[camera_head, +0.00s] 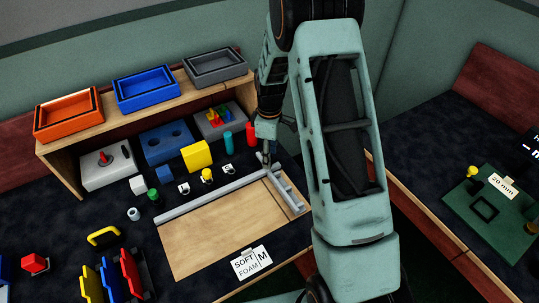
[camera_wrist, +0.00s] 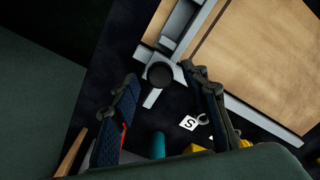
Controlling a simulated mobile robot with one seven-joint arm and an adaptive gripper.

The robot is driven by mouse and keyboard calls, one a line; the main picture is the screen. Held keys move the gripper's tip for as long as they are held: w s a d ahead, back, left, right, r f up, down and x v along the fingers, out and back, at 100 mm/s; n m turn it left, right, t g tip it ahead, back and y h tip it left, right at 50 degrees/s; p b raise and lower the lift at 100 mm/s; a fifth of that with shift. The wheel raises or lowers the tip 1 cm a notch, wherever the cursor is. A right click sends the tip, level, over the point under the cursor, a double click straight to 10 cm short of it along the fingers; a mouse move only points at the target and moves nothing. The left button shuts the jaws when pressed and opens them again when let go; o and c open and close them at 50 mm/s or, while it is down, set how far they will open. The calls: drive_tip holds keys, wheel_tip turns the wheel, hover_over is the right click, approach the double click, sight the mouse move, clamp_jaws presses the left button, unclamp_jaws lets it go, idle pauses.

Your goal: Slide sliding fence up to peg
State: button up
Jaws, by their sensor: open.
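The sliding fence (camera_head: 287,190) is a light grey bar lying across the right end of a wooden board (camera_head: 195,235). A long grey rail (camera_head: 210,197) runs along the board's back edge. In the wrist view the fence (camera_wrist: 178,22) meets the rail (camera_wrist: 262,118) near a dark round knob (camera_wrist: 160,74). My gripper (camera_head: 265,160) points down at the fence's back end. In the wrist view my gripper (camera_wrist: 160,73) is open, with a finger on either side of the knob; I cannot tell if they touch it. I cannot make out the peg for certain.
Behind the rail stand a teal cylinder (camera_head: 228,140), a red cylinder (camera_head: 251,134), a yellow block (camera_head: 197,155) and small labelled pieces. A shelf with orange (camera_head: 68,118), blue (camera_head: 145,90) and grey trays stands behind. A foam label (camera_head: 251,262) lies at the board's front.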

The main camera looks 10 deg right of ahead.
drive_tip(key=shift+f, duration=0.35)
drive_tip(key=shift+c, duration=0.6)
clamp_jaws()
